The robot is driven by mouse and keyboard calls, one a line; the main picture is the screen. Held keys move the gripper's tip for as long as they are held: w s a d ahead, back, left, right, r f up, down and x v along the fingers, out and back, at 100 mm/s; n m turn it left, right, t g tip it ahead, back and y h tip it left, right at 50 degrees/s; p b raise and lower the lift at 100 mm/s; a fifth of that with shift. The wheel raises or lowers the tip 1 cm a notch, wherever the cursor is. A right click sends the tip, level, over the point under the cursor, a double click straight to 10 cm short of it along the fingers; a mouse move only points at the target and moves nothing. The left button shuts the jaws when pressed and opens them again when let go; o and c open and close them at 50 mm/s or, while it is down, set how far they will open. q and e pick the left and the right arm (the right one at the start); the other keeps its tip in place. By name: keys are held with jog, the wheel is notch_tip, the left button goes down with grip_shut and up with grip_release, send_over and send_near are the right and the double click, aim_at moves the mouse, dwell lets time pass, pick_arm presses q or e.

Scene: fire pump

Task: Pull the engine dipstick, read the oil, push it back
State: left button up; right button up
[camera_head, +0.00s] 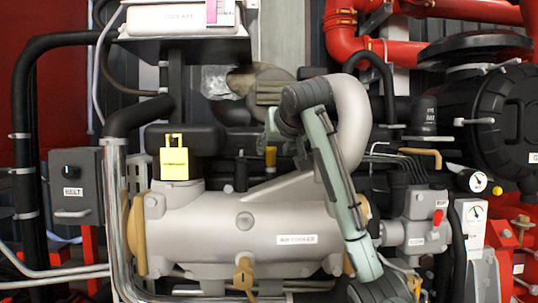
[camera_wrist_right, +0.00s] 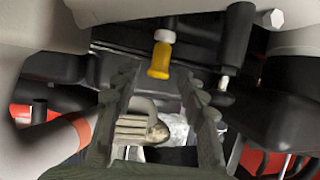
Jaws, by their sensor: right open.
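A small yellow handle with a pale collar, which looks like the dipstick (camera_head: 271,157), stands at the engine behind the grey oil cooler. It also shows in the right wrist view (camera_wrist_right: 160,60), where it appears just past the fingertips, between their lines. My right gripper (camera_head: 271,128) is just above the handle in the head view. In the wrist view its two ridged fingers (camera_wrist_right: 157,85) are apart with nothing held between them. Whether a finger touches the handle cannot be told. The stick itself is hidden. My left gripper is not in view.
The grey cylindrical cooler (camera_head: 215,230) fills the front. A black post (camera_wrist_right: 236,40) stands right of the handle in the wrist view.

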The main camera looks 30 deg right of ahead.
aim_at(272, 153)
jog(key=x, duration=0.5)
jog(key=shift+p, duration=0.3)
jog(key=shift+w+d+f, duration=0.2)
jog(key=shift+w, duration=0.15)
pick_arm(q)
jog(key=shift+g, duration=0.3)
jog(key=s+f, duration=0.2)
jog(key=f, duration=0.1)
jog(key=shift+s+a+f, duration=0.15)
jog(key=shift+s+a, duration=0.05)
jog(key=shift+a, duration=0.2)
pick_arm(e)
jog(key=shift+c, duration=0.6)
grip_shut()
